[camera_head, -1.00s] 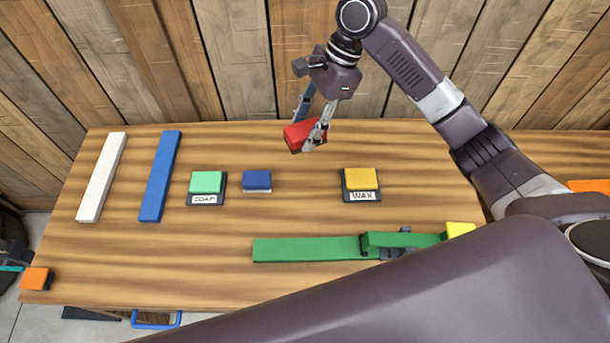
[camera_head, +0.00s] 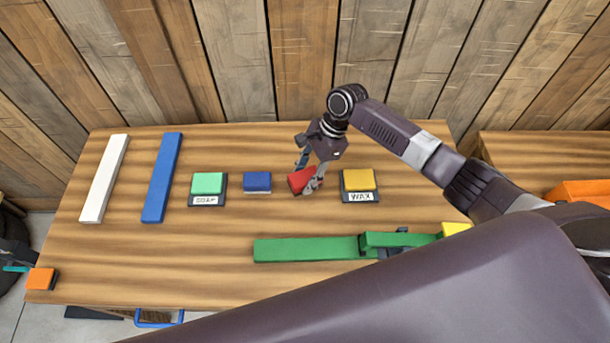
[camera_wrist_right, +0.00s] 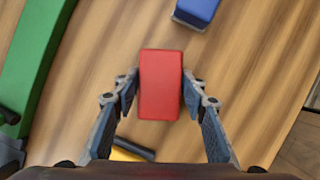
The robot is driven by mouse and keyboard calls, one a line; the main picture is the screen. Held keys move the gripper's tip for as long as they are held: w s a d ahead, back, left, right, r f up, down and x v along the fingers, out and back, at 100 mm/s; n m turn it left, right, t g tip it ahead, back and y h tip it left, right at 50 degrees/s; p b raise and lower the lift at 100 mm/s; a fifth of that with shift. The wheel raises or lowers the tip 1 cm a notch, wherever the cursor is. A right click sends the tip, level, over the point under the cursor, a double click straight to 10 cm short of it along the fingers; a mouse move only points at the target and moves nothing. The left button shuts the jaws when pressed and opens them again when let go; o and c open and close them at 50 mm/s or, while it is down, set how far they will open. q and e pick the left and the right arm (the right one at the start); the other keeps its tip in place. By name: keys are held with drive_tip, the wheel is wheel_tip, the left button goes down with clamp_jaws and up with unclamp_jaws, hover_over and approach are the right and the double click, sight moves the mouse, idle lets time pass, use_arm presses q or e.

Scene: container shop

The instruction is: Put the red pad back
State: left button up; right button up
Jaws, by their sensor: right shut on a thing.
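The red pad (camera_head: 301,180) is a small red block between the fingers of my right gripper (camera_head: 312,176). In the head view it shows in the row between the blue pad (camera_head: 257,182) and the yellow pad (camera_head: 359,180). In the right wrist view the red pad (camera_wrist_right: 161,85) fills the gap between my right gripper's fingertips (camera_wrist_right: 160,88). Whether its underside touches the table (camera_head: 200,270) I cannot tell. My left gripper is not clearly in view.
The green pad (camera_head: 207,184) sits on a labelled dark base; the yellow pad has one too. A white bar (camera_head: 104,178), a blue bar (camera_head: 161,177) and a long green bar (camera_head: 305,249) lie on the table. An orange block (camera_head: 41,279) is at the front left corner.

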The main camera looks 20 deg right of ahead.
drive_tip(key=shift+f, duration=0.2)
drive_tip(key=o, duration=1)
drive_tip(key=shift+f, duration=0.1)
drive_tip(key=b+v, duration=0.1)
drive_tip(key=v, duration=1.1)
drive_tip(key=shift+a, duration=0.1)
